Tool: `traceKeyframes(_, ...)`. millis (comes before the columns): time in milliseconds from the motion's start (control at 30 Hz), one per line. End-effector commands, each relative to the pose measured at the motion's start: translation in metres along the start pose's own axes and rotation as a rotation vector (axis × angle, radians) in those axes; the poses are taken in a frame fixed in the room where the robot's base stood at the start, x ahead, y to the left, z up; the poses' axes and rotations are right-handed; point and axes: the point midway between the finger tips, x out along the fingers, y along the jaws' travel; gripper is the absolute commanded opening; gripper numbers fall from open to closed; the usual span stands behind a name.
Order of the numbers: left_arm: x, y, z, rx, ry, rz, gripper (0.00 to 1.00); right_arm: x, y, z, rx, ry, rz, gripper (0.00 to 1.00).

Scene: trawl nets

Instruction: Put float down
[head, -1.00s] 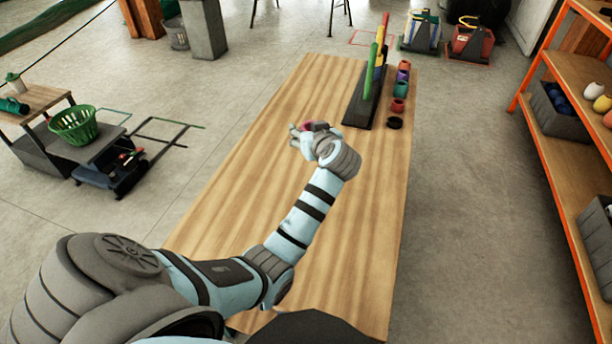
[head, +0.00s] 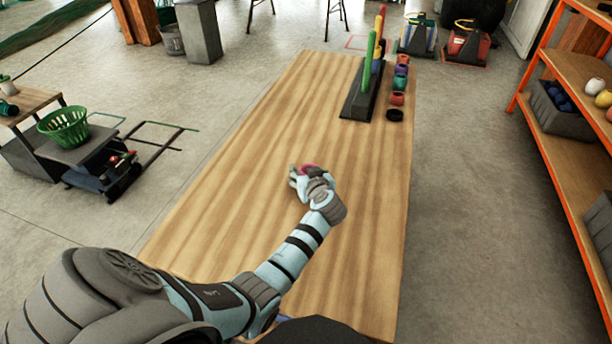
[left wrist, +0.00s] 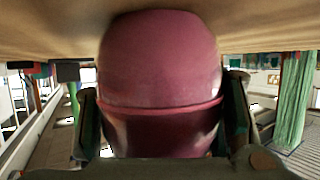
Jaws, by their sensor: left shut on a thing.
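My left gripper (head: 299,179) is over the middle of the long wooden table (head: 240,150). It is shut on a dark pink float (head: 311,169); only a little of the float shows past the gripper in the head view. In the left wrist view the rounded float (left wrist: 160,75) fills the middle, with a raised seam around it and a gripper finger on each side. The wooden surface spans the top of that view close to the float; I cannot tell whether they touch. My right gripper is not in view.
A dark rack with upright pegs, one green (head: 370,62), stands at the table's far right. A row of coloured rings, including a red one (head: 397,98) and a black one (head: 395,115), lies beside it. An orange-framed shelf (head: 555,135) stands right. The table around the gripper is clear.

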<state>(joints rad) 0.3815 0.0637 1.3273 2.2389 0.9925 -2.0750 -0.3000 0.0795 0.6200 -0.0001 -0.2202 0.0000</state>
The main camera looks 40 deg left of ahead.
Motion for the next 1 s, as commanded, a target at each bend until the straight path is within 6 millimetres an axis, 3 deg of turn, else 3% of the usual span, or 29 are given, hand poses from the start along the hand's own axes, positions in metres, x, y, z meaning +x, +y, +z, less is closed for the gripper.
traceKeyframes(133, -0.001, 0.000, -0.001, 0.000, -0.001, 0.000, 0.19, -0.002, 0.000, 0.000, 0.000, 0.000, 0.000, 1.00)
traceKeyframes(167, 0.000, 0.000, 0.000, 0.000, -0.002, -0.001, 0.54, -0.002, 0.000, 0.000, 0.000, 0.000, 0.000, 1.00)
traceKeyframes(333, -0.001, 0.000, 0.000, 0.000, -0.001, -0.001, 0.78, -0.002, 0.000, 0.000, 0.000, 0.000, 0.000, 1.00)
traceKeyframes(767, -0.001, 0.000, -0.002, 0.000, -0.001, 0.000, 0.78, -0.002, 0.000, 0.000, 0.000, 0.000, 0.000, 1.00)
traceKeyframes(867, -0.011, 0.001, -0.002, 0.000, -0.002, 0.002, 0.78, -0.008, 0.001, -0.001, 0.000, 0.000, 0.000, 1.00)
traceKeyframes(1000, -0.040, 0.000, -0.005, -0.002, -0.004, 0.002, 0.78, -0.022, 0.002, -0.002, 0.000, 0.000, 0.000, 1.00)
